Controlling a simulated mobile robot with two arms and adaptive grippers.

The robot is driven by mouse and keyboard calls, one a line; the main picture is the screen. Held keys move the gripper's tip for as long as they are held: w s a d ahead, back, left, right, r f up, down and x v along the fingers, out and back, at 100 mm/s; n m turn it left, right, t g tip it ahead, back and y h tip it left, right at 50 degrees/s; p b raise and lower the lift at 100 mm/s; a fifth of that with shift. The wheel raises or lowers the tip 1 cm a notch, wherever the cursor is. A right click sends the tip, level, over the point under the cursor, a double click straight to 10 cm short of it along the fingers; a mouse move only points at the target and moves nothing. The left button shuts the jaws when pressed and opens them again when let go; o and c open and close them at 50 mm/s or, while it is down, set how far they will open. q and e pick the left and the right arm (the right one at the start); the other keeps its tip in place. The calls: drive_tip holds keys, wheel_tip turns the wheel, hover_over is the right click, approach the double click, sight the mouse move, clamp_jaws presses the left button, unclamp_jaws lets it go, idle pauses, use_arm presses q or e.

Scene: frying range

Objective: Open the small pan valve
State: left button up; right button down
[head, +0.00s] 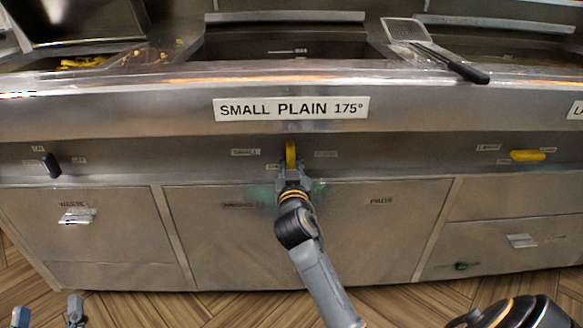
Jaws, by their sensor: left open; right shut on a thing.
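The small pan valve has a yellow handle (290,153) on the steel front panel, below the "SMALL PLAIN 175°" sign and beside a small label that seems to read "SMALL". The handle stands upright in the picture. My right gripper (291,172) is shut on its lower part, and its jaws hide the handle's lower end. My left gripper (47,314) is at the bottom left corner, with its two fingers apart and empty. It is far from the valve, over the wooden floor.
Another yellow handle (528,155) lies horizontal on the right of the panel. A black knob (51,165) is on the left. A slotted scoop (408,31) with a black handle rests on the range top. Drawers and doors with metal pulls (78,215) lie below.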

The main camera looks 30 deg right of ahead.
drive_tip(key=shift+m, duration=0.3)
use_arm(q)
drive_tip(key=shift+s+r+t+h, duration=0.15)
drive_tip(key=shift+r+t+h, duration=0.15)
drive_tip(key=shift+r, duration=0.2)
use_arm(e)
drive_tip(key=c, duration=1.2)
unclamp_jaws()
drive_tip(key=v, duration=0.7)
drive_tip(key=shift+s, duration=0.25)
drive_tip(key=shift+a, duration=0.15)
